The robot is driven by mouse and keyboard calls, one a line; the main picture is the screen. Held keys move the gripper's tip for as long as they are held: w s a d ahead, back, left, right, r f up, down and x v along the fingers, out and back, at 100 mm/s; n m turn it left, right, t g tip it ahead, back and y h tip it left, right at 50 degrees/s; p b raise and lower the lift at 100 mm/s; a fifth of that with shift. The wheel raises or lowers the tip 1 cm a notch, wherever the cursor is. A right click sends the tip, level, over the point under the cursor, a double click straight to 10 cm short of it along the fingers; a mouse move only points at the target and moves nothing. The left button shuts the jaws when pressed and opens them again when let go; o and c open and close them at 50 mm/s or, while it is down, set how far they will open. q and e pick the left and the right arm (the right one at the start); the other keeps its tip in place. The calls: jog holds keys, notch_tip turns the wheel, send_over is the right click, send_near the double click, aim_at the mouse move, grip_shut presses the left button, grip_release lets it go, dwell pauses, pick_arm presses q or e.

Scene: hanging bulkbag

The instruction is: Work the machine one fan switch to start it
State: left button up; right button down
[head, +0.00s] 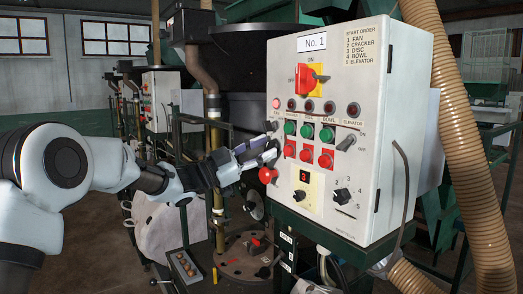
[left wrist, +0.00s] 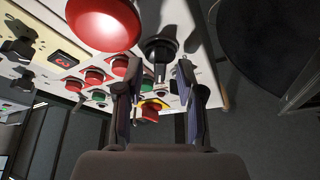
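The white machine one panel (head: 333,75) faces me, marked "No. 1". At its left edge, the fan column has a lit pinkish lamp (head: 276,103) and a black fan switch (head: 271,126), partly hidden behind my gripper. My left gripper (head: 270,150) is in front of the panel's lower left, just below that switch in the picture. In the left wrist view its two fingers (left wrist: 158,85) are apart, with a black switch (left wrist: 160,45) showing between and beyond their tips. I cannot tell whether they touch it. My right gripper is not in view.
A red mushroom button (head: 268,175) sits just below the gripper and shows large in the left wrist view (left wrist: 105,22). Green and red buttons (head: 306,131) are to the right. A red main switch (head: 306,77) is above. A ribbed hose (head: 460,110) hangs at the right.

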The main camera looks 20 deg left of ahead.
pick_arm(q)
jog(key=v, duration=1.2)
jog(key=shift+f, duration=0.15)
